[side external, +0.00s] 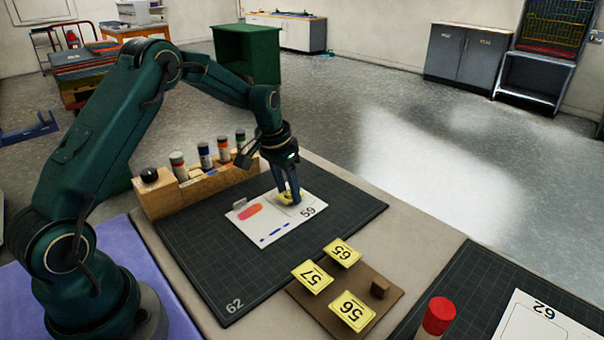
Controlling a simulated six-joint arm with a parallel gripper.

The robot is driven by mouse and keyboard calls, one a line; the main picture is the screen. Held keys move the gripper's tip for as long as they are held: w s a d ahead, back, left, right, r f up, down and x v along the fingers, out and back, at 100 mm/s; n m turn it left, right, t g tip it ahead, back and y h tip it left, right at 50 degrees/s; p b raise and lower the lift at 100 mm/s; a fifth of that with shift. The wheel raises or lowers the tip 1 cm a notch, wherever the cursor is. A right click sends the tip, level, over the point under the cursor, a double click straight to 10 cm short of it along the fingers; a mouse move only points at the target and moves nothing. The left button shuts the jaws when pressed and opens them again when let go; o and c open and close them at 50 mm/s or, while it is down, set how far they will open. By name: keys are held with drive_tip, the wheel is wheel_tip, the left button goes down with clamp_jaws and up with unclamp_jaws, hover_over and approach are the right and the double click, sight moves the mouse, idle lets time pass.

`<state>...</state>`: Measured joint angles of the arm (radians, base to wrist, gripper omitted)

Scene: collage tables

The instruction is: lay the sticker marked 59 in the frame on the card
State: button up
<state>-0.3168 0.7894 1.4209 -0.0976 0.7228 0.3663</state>
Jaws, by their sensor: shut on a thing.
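A white card (256,232) printed with 59 lies on the dark gridded mat (200,265). It bears a red oval mark and small blue marks. My gripper (290,199) points down over the card's upper right part, where its frame is largely hidden by the fingers. It is shut on a yellow sticker (287,197), which is at or just above the card; I cannot tell if it touches. The number on this sticker is hidden. Yellow stickers marked 65 (343,252), 57 (312,277) and 56 (352,311) lie on a brown board (308,300).
A wooden rack (193,188) with several small bottles stands behind the mat.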

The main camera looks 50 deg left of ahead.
drive_tip(key=shift+f, duration=0.2)
idle(0.6)
drive_tip(key=o, duration=1)
drive_tip(key=shift+r, duration=0.1)
drive_tip(key=shift+w+v, duration=0.25)
drive_tip(key=shift+v, duration=0.85)
drive_tip(key=shift+w+v, duration=0.25)
drive_tip(key=shift+v, duration=0.85)
drive_tip(key=shift+w+v, duration=0.25)
drive_tip(key=shift+v, duration=0.85)
drive_tip(key=shift+r, duration=0.2)
